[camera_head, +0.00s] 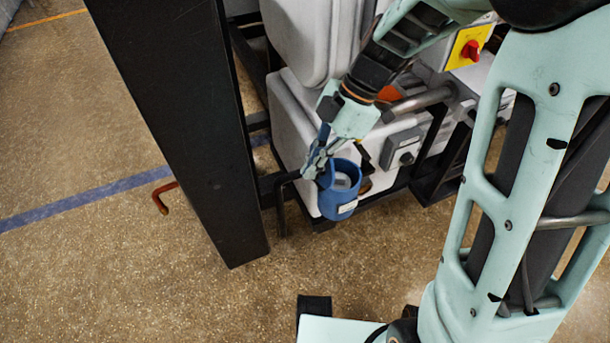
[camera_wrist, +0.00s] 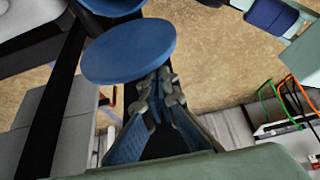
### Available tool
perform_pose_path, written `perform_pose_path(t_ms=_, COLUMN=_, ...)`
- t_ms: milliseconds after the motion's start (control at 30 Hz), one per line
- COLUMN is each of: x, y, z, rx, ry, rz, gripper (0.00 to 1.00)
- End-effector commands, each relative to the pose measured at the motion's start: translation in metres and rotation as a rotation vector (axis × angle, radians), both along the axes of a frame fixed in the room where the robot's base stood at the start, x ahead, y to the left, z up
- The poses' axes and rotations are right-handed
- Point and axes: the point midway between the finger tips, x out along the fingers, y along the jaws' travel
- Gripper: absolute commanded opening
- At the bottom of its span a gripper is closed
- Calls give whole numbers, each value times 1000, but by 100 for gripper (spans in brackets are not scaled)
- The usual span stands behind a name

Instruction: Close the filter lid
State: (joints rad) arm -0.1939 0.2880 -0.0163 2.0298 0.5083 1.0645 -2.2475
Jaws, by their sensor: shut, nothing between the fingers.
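The blue filter housing (camera_head: 341,204) is a small round cup low on the machine, with its top open in the head view. Its blue round lid (camera_wrist: 130,50) stands open in the wrist view, just beyond my fingertips. The edge of the housing (camera_wrist: 112,5) shows behind the lid at the top of that view. My gripper (camera_head: 312,170) is at the left side of the housing's rim, pointing down. In the wrist view my gripper (camera_wrist: 160,88) has its fingertips together with nothing between them, close to the lid's lower edge. I cannot tell whether they touch it.
A black post (camera_head: 185,120) stands left of the housing. A black bent handle (camera_head: 281,205) is close beside the filter. A grey box (camera_head: 401,148) and a yellow panel with a red switch (camera_head: 470,48) are on the right. The floor in front is clear.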

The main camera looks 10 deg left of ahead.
Motion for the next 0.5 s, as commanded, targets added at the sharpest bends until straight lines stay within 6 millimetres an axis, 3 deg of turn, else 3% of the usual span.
perform_pose_path(t_ms=367, x=16, y=-26, z=1, rx=243, ry=149, rz=-6, gripper=0)
perform_pose_path(t_ms=500, x=21, y=-35, z=3, rx=234, ry=142, rz=-2, gripper=0)
